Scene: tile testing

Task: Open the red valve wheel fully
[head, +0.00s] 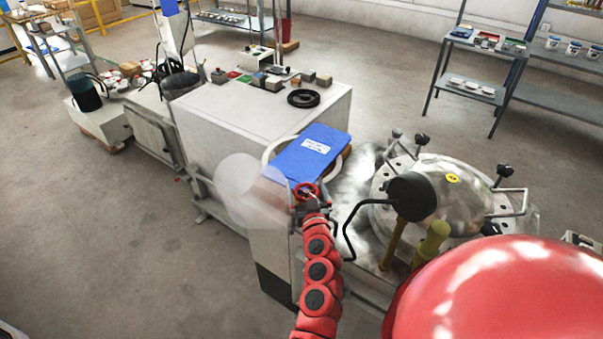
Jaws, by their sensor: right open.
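The red valve wheel (299,187) is small and sits near the middle of the head view, just below a blue panel with a white label. My right arm comes up from the bottom of the picture, and its gripper (312,203) is at the lower right side of the wheel. The right gripper is open. The fingers are small and overlap the wheel in the picture, so I cannot tell whether they touch it. Part of the wheel is hidden by the gripper. My left gripper is not in view.
The blue panel (308,152) stands behind the wheel. A whitish see-through cylinder (245,190) is left of it. A large metal vessel lid (460,190) with clamps and a black bent handle (352,228) are close on the right. A white cabinet (250,120) stands behind. Floor at left is clear.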

